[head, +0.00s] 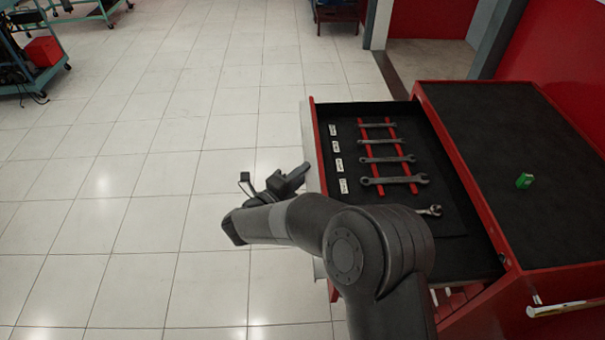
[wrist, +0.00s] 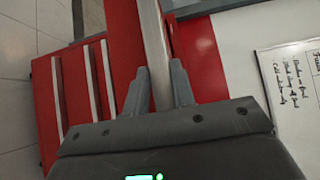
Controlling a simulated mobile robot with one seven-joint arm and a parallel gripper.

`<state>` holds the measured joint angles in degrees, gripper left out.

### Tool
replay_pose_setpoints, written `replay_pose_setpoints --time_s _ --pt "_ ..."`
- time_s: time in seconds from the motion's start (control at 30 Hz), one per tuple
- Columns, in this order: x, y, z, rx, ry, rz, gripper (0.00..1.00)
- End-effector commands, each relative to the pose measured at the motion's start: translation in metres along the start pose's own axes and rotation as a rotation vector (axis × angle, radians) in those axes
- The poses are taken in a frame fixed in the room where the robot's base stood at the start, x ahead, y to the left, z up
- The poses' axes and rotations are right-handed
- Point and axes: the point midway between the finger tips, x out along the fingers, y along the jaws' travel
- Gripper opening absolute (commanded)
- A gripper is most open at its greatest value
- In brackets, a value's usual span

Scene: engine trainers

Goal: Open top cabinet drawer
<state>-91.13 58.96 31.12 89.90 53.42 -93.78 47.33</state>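The red cabinet (head: 480,220) stands at the right with its top drawer (head: 455,180) pulled far out to the left. The drawer has a black lining and a pale front edge (head: 312,150). My gripper (head: 300,172) is at the outer side of that front. In the wrist view, the silver drawer handle (wrist: 155,40) runs between the two fingers of my gripper (wrist: 159,85), which sit close against it on both sides. My arm hides the near part of the drawer front.
Several wrenches (head: 385,160) lie in the drawer on red rails, with small white labels beside them. A small green object (head: 524,181) sits on the black cabinet top. Tiled floor (head: 150,170) to the left is clear; teal carts (head: 25,60) stand far left.

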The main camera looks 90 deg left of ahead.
Motion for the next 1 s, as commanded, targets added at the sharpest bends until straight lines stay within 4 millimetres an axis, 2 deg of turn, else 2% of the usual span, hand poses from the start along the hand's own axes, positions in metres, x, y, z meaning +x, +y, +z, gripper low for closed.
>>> replay_pose_setpoints --time_s 0.03,0.2,0.53,0.67,1.0 --pt "-0.001 0.009 -0.002 -0.01 0.0 0.013 0.26" --pt "-0.001 0.006 -0.002 -0.008 0.0 0.009 0.4" --pt "-0.005 0.003 0.0 -0.004 -0.001 0.004 0.4" --pt "-0.025 0.002 0.0 -0.005 -0.003 0.004 0.4" --pt "-0.09 0.004 0.0 -0.006 -0.002 0.006 0.4"
